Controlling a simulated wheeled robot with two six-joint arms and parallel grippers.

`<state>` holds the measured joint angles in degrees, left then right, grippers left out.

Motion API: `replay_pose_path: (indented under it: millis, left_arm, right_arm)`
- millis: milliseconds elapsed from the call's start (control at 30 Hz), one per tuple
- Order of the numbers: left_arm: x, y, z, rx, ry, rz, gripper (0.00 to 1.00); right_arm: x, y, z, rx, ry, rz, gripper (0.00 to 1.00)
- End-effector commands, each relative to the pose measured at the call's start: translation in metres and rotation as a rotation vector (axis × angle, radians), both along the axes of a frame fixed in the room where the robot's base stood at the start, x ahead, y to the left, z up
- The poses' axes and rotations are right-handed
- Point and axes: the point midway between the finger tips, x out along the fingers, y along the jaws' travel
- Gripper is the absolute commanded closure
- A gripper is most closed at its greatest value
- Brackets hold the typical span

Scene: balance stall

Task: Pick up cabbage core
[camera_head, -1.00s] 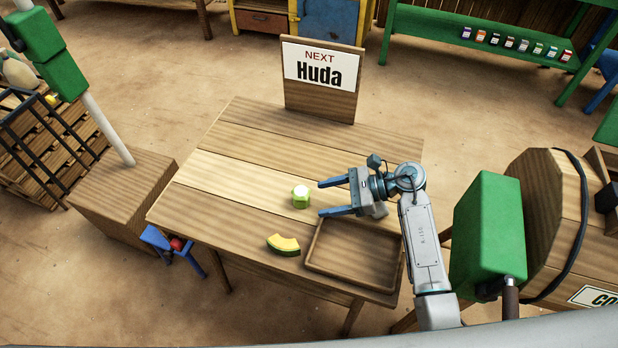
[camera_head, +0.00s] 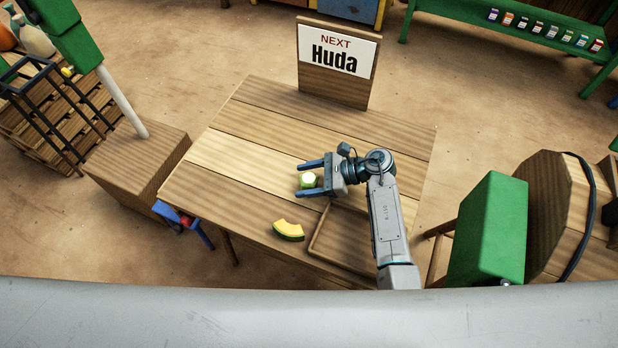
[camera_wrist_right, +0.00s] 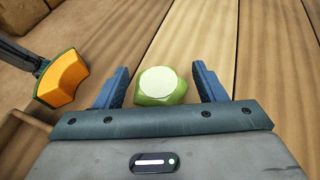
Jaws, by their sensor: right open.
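The cabbage core (camera_head: 308,181) is a small pale green piece with a whitish flat top, standing on the wooden table (camera_head: 235,150). My right gripper (camera_head: 305,179) is open, with its blue fingers on either side of the core. In the right wrist view the core (camera_wrist_right: 160,86) sits between the two fingertips (camera_wrist_right: 163,88), with a gap to each finger. The gripper is not closed on it. My left gripper is not in view.
An orange-yellow slice with a green rind (camera_head: 288,230) lies left of a shallow wooden tray (camera_head: 318,240), which my right arm partly covers. A sign reading "NEXT Huda" (camera_head: 338,55) stands at the table's back edge. The table's left side is clear.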

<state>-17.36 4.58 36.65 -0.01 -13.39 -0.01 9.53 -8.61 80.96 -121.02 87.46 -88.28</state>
Motion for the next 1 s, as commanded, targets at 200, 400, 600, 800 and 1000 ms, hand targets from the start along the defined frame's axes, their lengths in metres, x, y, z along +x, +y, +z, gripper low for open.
replay_pose_path:
  millis: [200,400,600,800,1000]
  left_arm:
    - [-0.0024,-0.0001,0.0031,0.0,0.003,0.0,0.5]
    - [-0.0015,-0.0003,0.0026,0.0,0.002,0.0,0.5]
    - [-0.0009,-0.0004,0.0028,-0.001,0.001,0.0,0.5]
    - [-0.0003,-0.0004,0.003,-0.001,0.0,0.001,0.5]
    - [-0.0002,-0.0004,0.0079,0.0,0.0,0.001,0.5]
  right_arm:
    - [-0.0001,0.0122,-0.0059,-0.001,0.0,0.0,0.36]
    - [0.0,0.0117,-0.0061,-0.001,0.0,0.0,0.44]
    - [0.0,0.0115,-0.0059,-0.001,0.0,0.0,0.83]
    - [0.0,0.0115,-0.0058,-0.001,-0.001,0.0,0.84]
    - [0.0001,0.0115,0.0008,0.0,-0.001,0.0,0.85]
